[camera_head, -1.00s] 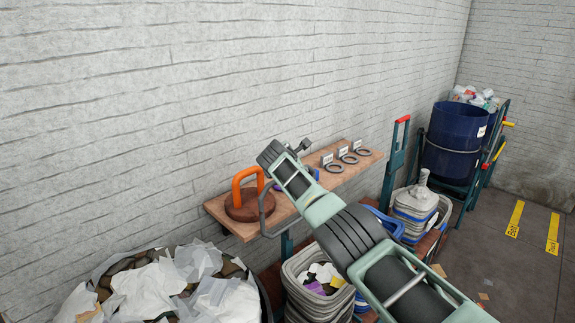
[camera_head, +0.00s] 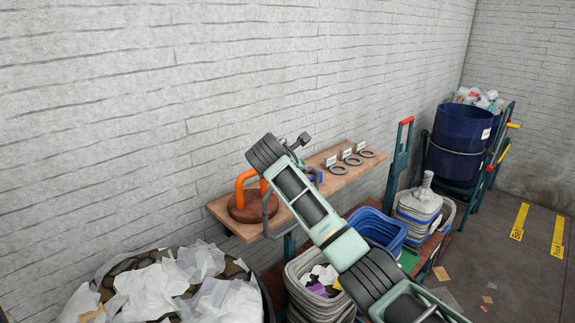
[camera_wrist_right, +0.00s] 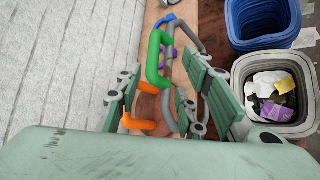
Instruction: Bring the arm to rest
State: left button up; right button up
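My right arm (camera_head: 309,203) rises from the lower right in the head view, and its upper end stands in front of the wooden shelf (camera_head: 337,183). The arm hides its own gripper there. In the right wrist view my right gripper (camera_wrist_right: 157,103) has its green fingers spread apart. An orange handle (camera_wrist_right: 137,123), a green handle (camera_wrist_right: 154,55) and a grey loop (camera_wrist_right: 172,95) show in the gap between them. I cannot tell whether the fingers touch any of these. My left gripper is not in view.
A brown round base (camera_head: 241,209) carries the orange handle on the shelf; several grey rings (camera_head: 337,169) lie farther right. Below stand grey bins (camera_head: 309,311) and blue bins (camera_head: 379,226). A bag of white waste (camera_head: 143,297) is at lower left.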

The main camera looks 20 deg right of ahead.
jog(key=shift+v, duration=0.85)
